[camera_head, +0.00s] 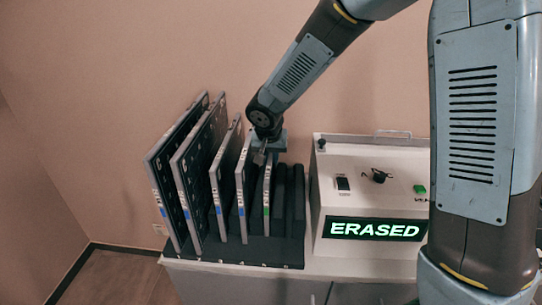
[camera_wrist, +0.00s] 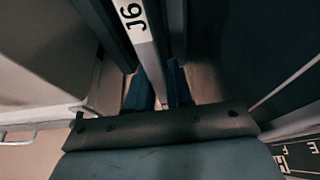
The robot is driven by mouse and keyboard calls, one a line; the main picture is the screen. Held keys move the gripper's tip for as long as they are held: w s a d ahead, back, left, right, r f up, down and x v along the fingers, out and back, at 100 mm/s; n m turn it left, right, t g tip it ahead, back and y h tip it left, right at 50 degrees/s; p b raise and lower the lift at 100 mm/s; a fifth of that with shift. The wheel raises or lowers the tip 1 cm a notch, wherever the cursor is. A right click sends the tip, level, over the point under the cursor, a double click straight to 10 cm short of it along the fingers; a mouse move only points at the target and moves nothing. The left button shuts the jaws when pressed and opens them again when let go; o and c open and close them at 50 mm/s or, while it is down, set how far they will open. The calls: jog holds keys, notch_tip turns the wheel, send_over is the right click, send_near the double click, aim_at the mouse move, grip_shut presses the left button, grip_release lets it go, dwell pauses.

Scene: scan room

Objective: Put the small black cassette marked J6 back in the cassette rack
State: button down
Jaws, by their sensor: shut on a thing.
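The small black cassette marked J6 (camera_head: 267,194) stands upright in the right part of the cassette rack (camera_head: 225,251), its narrow pale edge and green mark facing front. I cannot tell whether its foot rests fully on the slot floor. In the wrist view, the J6 label (camera_wrist: 132,14) shows on the pale edge of the cassette, which runs down between my fingers. My gripper (camera_head: 262,154) is above the rack, shut on the top of this cassette. The fingers (camera_wrist: 158,88) show as dark blue pads on either side of it.
Larger cassettes (camera_head: 161,192) with blue marks fill the rack's left slots, close beside my gripper. Dark upright dividers (camera_head: 289,200) stand to the right. A white eraser box (camera_head: 400,185) with a lit ERASED display (camera_head: 375,230) stands right of the rack.

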jog(key=c, duration=0.9)
grip_release()
jog(key=shift+c, duration=0.2)
jog(key=v, duration=1.3)
jog(key=shift+s+r, duration=0.15)
jog(key=shift+r, duration=0.15)
notch_tip(320, 180, up, 6)
